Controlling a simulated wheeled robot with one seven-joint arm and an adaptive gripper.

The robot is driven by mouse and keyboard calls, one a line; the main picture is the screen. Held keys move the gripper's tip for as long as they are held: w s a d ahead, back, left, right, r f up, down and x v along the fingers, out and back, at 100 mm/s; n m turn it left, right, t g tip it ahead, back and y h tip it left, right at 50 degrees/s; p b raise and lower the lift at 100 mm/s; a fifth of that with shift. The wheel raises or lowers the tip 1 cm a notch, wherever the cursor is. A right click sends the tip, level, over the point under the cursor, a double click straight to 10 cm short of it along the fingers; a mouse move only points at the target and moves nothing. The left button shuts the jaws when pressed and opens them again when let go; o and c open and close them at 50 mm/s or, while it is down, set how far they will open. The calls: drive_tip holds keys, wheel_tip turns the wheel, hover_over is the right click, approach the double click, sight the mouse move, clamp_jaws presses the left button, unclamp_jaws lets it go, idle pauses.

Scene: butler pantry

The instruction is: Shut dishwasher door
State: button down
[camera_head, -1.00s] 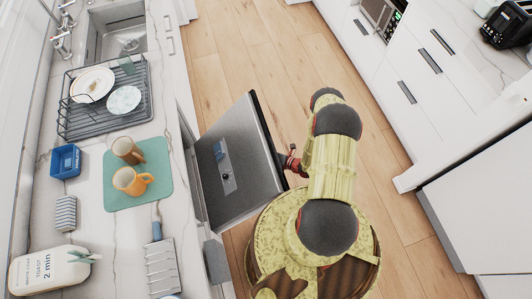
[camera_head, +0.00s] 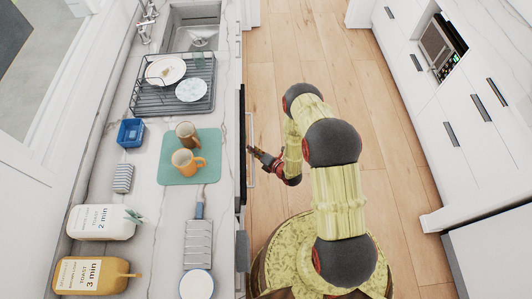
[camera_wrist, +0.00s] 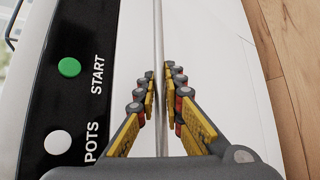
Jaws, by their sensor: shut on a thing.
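The dishwasher door stands upright under the counter's front edge, seen nearly edge-on in the head view. Its black control panel (camera_head: 242,135) with a START button (camera_wrist: 69,67) faces up in the wrist view. I cannot tell whether a thin gap is left behind it. A slim pale handle bar (camera_wrist: 158,25) runs along the door front and also shows in the head view (camera_head: 251,176). My gripper (camera_wrist: 161,78) is shut on this bar, one finger row on each side; in the head view it is at the door front (camera_head: 256,153).
Clear wooden floor (camera_head: 330,50) lies between the counter and the white cabinets (camera_head: 475,130) on the right.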

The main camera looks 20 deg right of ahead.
drive_tip(key=a, duration=0.1)
drive_tip(key=w+a+r, duration=0.1)
drive_tip(key=a, duration=0.3)
drive_tip(key=shift+w+a+r, duration=0.2)
drive_tip(key=shift+w, duration=0.2)
drive_tip(key=shift+w+a+r, duration=0.1)
drive_tip(key=shift+a, duration=0.05)
drive_tip(key=c, duration=2.2)
unclamp_jaws()
drive_tip(key=shift+a, duration=0.15)
drive_tip(key=shift+o, duration=0.2)
drive_tip(key=shift+s+d, duration=0.2)
drive_tip(key=shift+s, duration=0.1)
drive_tip(key=v, duration=1.1)
drive_tip(key=shift+s, duration=0.2)
drive_tip(key=shift+d, duration=0.1)
